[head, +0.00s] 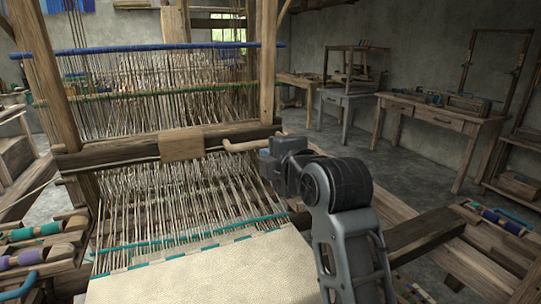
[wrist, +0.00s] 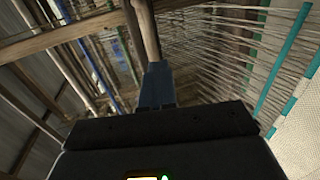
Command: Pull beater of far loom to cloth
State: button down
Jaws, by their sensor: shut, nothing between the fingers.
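A large wooden loom fills the head view's left and middle. Its beater is a dark wooden beam (head: 110,152) with a lighter block (head: 181,146) at its middle and a rounded wooden handle (head: 240,146) toward its right end. The cream cloth (head: 205,277) lies nearer me, with bare warp threads between it and the beater. My gripper (head: 264,153) is beside the handle's right end, its blue fingers shut and empty. In the wrist view the fingers (wrist: 157,72) overlap the near end of a wooden rod; I cannot tell whether they touch it.
A teal cord (head: 190,240) crosses the warp near the cloth's edge. Loom posts (head: 268,60) stand behind the beater. Colored spools (head: 40,230) lie at the left, and a wooden beam (head: 425,232) is right of my arm. Workbenches (head: 440,115) stand behind, with open floor before them.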

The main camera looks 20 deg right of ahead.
jog(key=c, duration=1.8)
grip_release()
jog(key=o, duration=0.7)
jog(key=shift+s, duration=0.1)
jog(key=v, duration=0.7)
jog(key=shift+s+b, duration=0.3)
jog(key=shift+s, duration=0.05)
